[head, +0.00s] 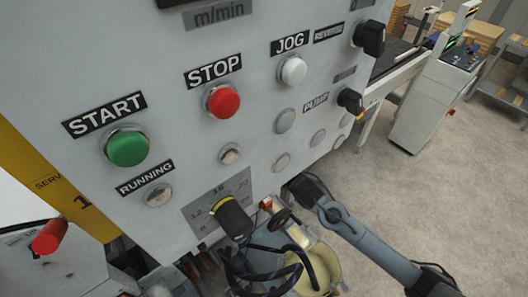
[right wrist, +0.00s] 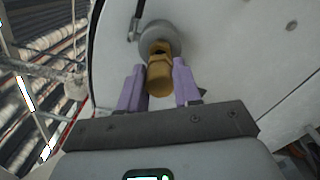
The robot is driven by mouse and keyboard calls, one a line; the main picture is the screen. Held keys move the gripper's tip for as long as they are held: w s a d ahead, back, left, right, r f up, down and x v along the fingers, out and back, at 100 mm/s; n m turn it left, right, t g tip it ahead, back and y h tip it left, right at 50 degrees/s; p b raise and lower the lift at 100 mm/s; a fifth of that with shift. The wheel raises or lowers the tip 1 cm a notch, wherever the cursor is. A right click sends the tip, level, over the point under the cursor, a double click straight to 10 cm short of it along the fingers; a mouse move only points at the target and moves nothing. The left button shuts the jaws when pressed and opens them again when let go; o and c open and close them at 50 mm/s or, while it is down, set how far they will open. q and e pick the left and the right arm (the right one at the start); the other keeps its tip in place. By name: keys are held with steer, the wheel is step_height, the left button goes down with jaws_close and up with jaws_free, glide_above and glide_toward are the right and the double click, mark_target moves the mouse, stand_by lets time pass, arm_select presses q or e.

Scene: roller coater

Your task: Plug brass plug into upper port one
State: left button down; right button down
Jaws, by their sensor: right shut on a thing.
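In the right wrist view the brass plug (right wrist: 159,84) sits between the two purple fingers of my right gripper (right wrist: 159,68), which is shut on it. The plug's far end points at a round grey fitting (right wrist: 150,32) on a pale surface. The plug overlaps this fitting in the picture; I cannot tell whether it touches or has entered it. No label for upper port one is readable. In the head view my right arm reaches in from the lower right, and its gripper is hidden behind the control panel's lower edge. My left gripper is not in view.
A large control panel (head: 190,130) with a green START button (head: 127,146), a red STOP button (head: 222,101) and black knobs fills much of the head view. Dark cables (head: 265,262) and a yellowish round part (head: 315,268) lie below it. The floor (head: 430,190) at right is open.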

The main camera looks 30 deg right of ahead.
steer(key=shift+w, duration=0.25)
steer(key=shift+w+a+b, duration=0.2)
steer(key=shift+w+b, duration=0.3)
steer(key=shift+w, duration=0.55)
steer(key=c, duration=0.7)
jaws_free()
steer(key=shift+s, duration=0.1)
steer(key=shift+s+d+f, duration=0.1)
steer(key=shift+s, duration=0.15)
steer(key=s+d+b, duration=0.1)
steer(key=s+b, duration=0.2)
steer(key=s, duration=0.7)
